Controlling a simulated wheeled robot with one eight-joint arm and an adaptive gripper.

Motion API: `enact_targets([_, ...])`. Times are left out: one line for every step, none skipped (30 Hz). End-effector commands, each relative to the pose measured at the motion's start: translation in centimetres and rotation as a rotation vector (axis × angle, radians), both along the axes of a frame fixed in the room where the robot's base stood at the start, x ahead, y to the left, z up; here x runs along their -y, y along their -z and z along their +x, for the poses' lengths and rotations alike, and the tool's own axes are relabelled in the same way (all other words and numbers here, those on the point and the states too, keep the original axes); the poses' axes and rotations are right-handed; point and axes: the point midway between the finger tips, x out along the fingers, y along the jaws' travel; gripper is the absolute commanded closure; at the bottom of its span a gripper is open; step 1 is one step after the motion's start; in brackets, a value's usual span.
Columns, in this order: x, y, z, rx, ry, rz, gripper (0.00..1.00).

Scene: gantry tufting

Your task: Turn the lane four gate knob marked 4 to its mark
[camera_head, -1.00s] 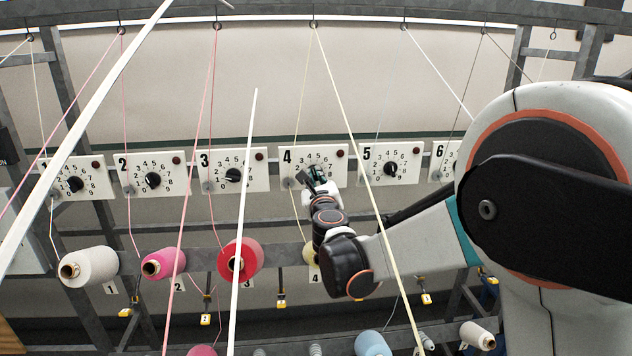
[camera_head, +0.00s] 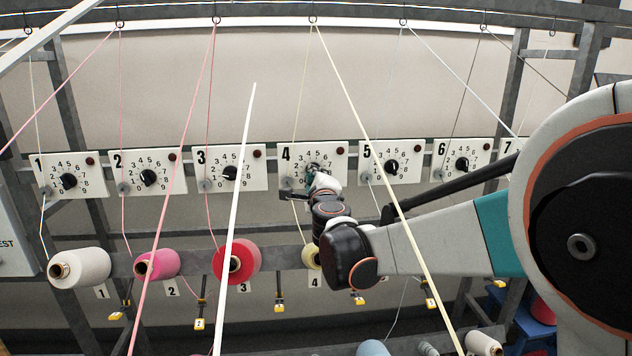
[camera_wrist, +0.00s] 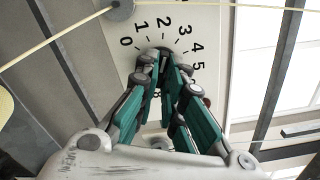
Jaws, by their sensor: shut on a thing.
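The lane four dial plate (camera_head: 337,151) is a white panel marked 4, with numbers in a ring and a dark red button at its upper right. My gripper (camera_head: 312,171) is at the middle of this plate and shut on the lane four knob. In the wrist view my gripper (camera_wrist: 163,56) has its green fingers reaching to the centre of the dial plate (camera_wrist: 203,20). The knob is almost wholly hidden between the fingertips, so its pointer cannot be read. The numbers 0 to 5 show around the fingertips.
Similar plates stand in a row, among them lane three (camera_head: 208,177) and lane five (camera_head: 408,153). Yarn strands cross in front, including a cream one (camera_head: 355,115). Yarn cones, such as a red one (camera_head: 250,258), sit below the plates.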

Motion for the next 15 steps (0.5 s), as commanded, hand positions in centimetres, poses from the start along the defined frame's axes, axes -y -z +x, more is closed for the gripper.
enact_targets([-0.03,0.18,-0.07,0.004,-0.001,-0.025,1.0])
enact_targets([-0.04,0.17,-0.07,0.006,-0.001,-0.039,1.0])
enact_targets([-0.04,0.16,-0.07,0.009,-0.001,-0.058,1.0])
enact_targets([-0.04,0.15,-0.07,0.011,-0.001,-0.07,1.0])
enact_targets([-0.03,0.15,-0.08,0.013,-0.001,-0.083,1.0])
enact_targets([-0.04,0.14,-0.08,0.016,-0.001,-0.096,1.0])
enact_targets([-0.04,0.13,-0.08,0.017,-0.001,-0.106,1.0])
enact_targets([-0.04,0.12,-0.08,0.019,-0.001,-0.114,1.0])
enact_targets([-0.04,0.11,-0.08,0.02,-0.001,-0.122,1.0])
enact_targets([-0.04,0.11,-0.08,0.021,-0.001,-0.128,1.0])
enact_targets([-0.04,0.1,-0.08,0.022,-0.001,-0.134,1.0])
enact_targets([-0.04,0.09,-0.08,0.023,-0.001,-0.14,1.0])
enact_targets([-0.05,0.08,-0.08,0.024,-0.001,-0.143,1.0])
enact_targets([-0.05,0.08,-0.08,0.024,-0.001,-0.146,1.0])
enact_targets([-0.04,0.07,-0.08,0.024,-0.001,-0.148,1.0])
